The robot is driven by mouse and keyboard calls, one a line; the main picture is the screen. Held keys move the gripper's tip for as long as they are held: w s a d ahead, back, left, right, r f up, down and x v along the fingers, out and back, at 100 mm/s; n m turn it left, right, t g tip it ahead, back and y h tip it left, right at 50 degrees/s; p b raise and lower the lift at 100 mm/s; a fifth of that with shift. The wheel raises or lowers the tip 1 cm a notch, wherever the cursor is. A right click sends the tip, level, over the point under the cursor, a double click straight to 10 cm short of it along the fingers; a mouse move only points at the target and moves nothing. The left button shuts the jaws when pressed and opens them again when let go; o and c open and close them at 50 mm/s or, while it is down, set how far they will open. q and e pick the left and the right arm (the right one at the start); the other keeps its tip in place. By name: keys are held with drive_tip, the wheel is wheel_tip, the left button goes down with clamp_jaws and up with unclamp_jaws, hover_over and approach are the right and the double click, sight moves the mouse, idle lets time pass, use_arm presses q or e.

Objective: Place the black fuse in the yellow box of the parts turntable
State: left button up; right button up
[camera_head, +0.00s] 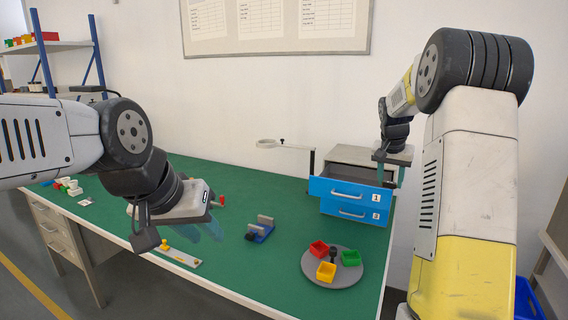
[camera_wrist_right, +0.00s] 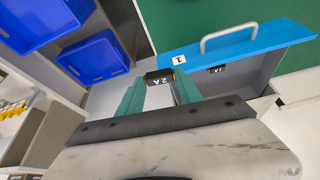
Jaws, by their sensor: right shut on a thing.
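My right gripper (camera_wrist_right: 160,92) is shut on a black fuse (camera_wrist_right: 161,77) marked 2A, held between its green fingertips. In the head view my right gripper (camera_head: 390,172) is over the open top drawer (camera_head: 345,190); the fuse cannot be made out there. The yellow box (camera_head: 326,271) sits at the front of the round grey parts turntable (camera_head: 345,281), with a red box (camera_head: 319,249) and a green box (camera_head: 350,258) behind it. My left gripper (camera_head: 204,231) is open and empty above the left part of the green table.
Another dark part (camera_wrist_right: 217,69) lies in the open drawer. A white strip with a yellow knob (camera_head: 178,256) lies at the front edge. Blue bins (camera_wrist_right: 93,57) are beside the drawers.

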drive_tip(key=s+a+f+n, duration=0.2)
drive_tip(key=s+a+f, duration=0.3)
drive_tip(key=f, duration=0.2)
drive_tip(key=s+a+f+n+y, duration=0.1)
drive_tip(key=s+a+f+n, duration=0.1)
drive_tip(key=s+a+f, duration=0.3)
drive_tip(key=s+a+f+n+y, duration=0.1)
drive_tip(key=s+a+f, duration=0.4)
drive_tip(key=f, duration=0.5)
drive_tip(key=shift+s+a+n+t, duration=0.15)
drive_tip(key=shift+a+n, duration=0.15)
drive_tip(key=shift+a, duration=0.3)
drive_tip(key=shift+s+a+n+t, duration=0.15)
drive_tip(key=shift+a+n, duration=0.15)
drive_tip(key=shift+a, duration=0.3)
